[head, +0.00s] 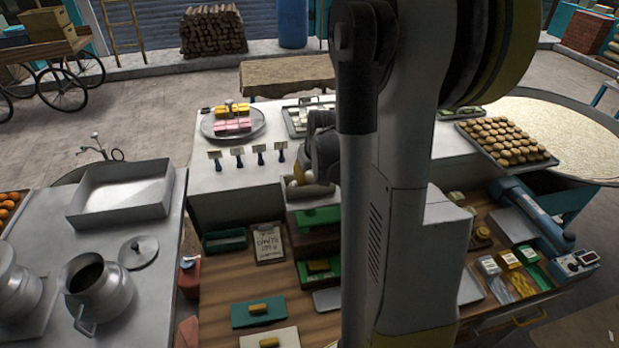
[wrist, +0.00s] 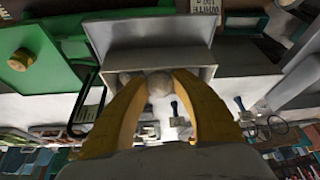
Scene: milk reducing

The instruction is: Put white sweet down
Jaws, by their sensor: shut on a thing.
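My gripper (wrist: 160,88) shows in the wrist view with its two yellow fingers closed around a round, whitish sweet (wrist: 160,83). The sweet sits between the fingertips, in front of a pale grey open box (wrist: 150,35). A second whitish round thing (wrist: 125,78) shows beside the left finger. In the head view my dark gripper (head: 304,183) points down at the pale box (head: 312,192), partly hidden by my arm. Pale round sweets (head: 293,184) show by its tips. I cannot tell whether the held sweet touches the box.
A round tray (head: 234,134) with yellow and pink sweets stands behind, near several small signs (head: 238,152). Green boxes (head: 318,222) and a clipboard (head: 268,241) lie on the wooden counter. A tray of brown balls (head: 505,159) is at right. My arm blocks the middle.

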